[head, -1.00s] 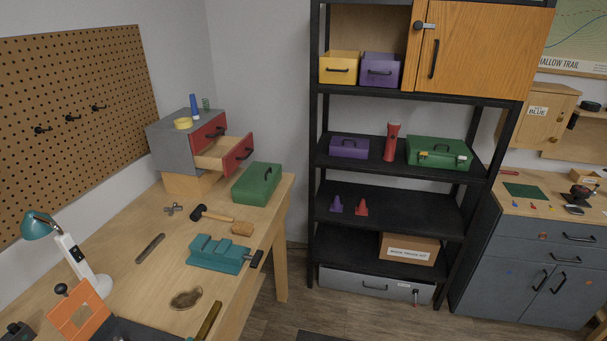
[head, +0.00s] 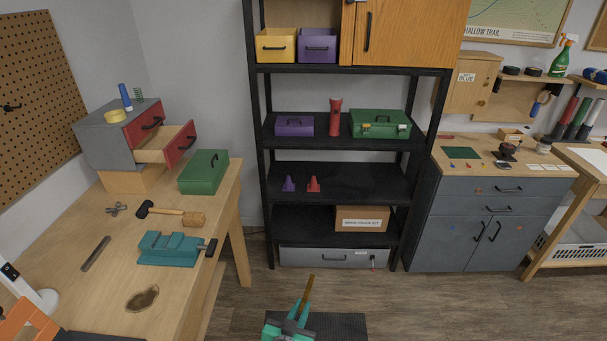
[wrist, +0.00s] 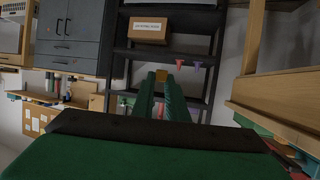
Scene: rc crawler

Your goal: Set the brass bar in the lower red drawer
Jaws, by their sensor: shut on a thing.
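The brass bar (head: 308,288) sticks up out of my gripper (head: 299,312) at the bottom of the head view, in front of the floor. My gripper is shut on the bar. In the wrist view the bar's end (wrist: 161,75) shows between the green fingers (wrist: 164,90). The lower red drawer (head: 181,148) is pulled out of the grey cabinet (head: 102,140) at the left, on the bench. Its pale wooden inside shows partly. The upper red drawer (head: 144,127) is shut. My gripper is well to the right of the drawers and nearer the camera.
The workbench (head: 185,285) holds a green toolbox (head: 204,172) beside the drawer, a mallet (head: 172,212), a teal vise (head: 168,248) and a file (head: 96,253). A black shelf unit (head: 350,185) stands behind my gripper. Open floor (head: 430,300) lies right.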

